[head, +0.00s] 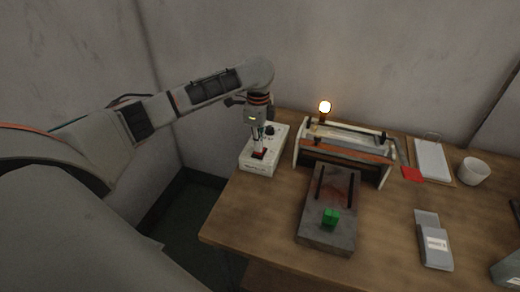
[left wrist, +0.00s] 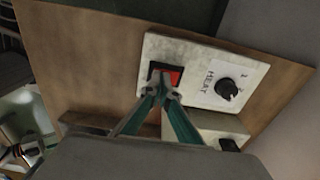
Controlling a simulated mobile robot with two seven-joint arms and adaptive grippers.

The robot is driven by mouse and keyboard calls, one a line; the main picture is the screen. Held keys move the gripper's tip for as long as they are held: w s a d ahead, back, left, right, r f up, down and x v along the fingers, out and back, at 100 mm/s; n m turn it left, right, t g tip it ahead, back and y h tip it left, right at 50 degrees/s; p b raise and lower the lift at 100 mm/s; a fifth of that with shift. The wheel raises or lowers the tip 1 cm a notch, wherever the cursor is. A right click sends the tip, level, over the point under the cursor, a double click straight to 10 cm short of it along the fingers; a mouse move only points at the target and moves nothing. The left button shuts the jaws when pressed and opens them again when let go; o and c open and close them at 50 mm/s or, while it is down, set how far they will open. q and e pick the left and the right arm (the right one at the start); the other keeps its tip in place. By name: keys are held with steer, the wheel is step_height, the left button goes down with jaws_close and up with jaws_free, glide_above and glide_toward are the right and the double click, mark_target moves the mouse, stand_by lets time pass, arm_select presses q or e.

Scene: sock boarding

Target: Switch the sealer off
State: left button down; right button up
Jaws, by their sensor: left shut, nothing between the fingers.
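The sealer's control box (head: 252,165) is a pale box at the left end of the table. On its top are a red rocker switch (head: 259,153) and a black knob (head: 270,130). In the left wrist view the switch (left wrist: 174,76) sits beside the knob (left wrist: 226,89), which is labelled HEAT. My left gripper (head: 258,151) points down at the switch. In the left wrist view its fingertips (left wrist: 161,90) are shut, empty, and over the switch's near edge; I cannot tell whether they touch it. My right gripper is not in view.
A wall stands behind.

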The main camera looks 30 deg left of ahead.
arm_select(q)
steer(key=shift+f, duration=0.4)
steer(key=shift+r, duration=3.5)
